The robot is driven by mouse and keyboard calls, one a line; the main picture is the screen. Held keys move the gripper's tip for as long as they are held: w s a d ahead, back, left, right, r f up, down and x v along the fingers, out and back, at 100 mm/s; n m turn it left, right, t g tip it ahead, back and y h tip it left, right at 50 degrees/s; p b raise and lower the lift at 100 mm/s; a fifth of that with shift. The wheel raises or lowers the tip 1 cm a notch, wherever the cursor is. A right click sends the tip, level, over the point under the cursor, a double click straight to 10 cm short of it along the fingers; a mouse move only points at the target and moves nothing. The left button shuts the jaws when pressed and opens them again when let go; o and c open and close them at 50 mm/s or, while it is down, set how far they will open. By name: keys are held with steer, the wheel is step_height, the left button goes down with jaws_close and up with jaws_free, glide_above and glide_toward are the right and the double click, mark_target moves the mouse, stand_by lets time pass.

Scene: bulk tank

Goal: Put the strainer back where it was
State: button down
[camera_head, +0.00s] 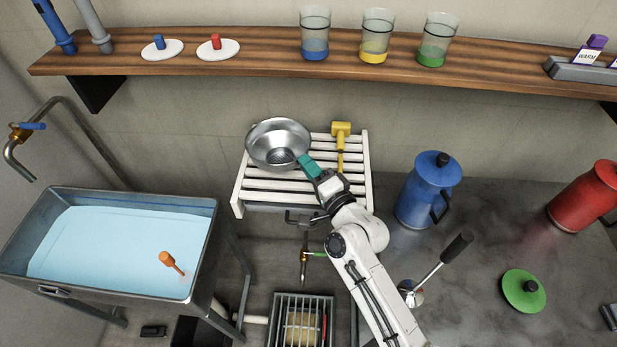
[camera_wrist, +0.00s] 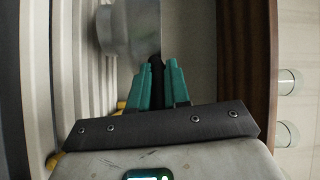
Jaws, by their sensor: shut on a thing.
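The strainer (camera_head: 278,144) is a round metal bowl with a perforated bottom, seen in the head view over the back left of the white slatted rack (camera_head: 240,190). My gripper (camera_head: 308,165) has teal fingers and is shut on the strainer's handle at the bowl's right side. In the wrist view the strainer (camera_wrist: 130,28) is a blurred grey shape at the top, and my gripper (camera_wrist: 157,82) holds its dark handle between the teal fingers. I cannot tell whether the bowl touches the slats.
A yellow mallet-shaped tool (camera_head: 341,130) lies on the rack close to the right of my gripper. The wooden shelf (camera_head: 250,66) with three glasses runs above. A blue jug (camera_head: 428,190) stands right of the rack, and a water-filled tank (camera_head: 205,208) stands left.

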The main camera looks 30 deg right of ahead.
steer(key=shift+f+b, duration=0.6)
steer(key=shift+f, duration=0.8)
steer(key=shift+f, duration=0.15)
steer(key=c, duration=1.1)
jaws_free()
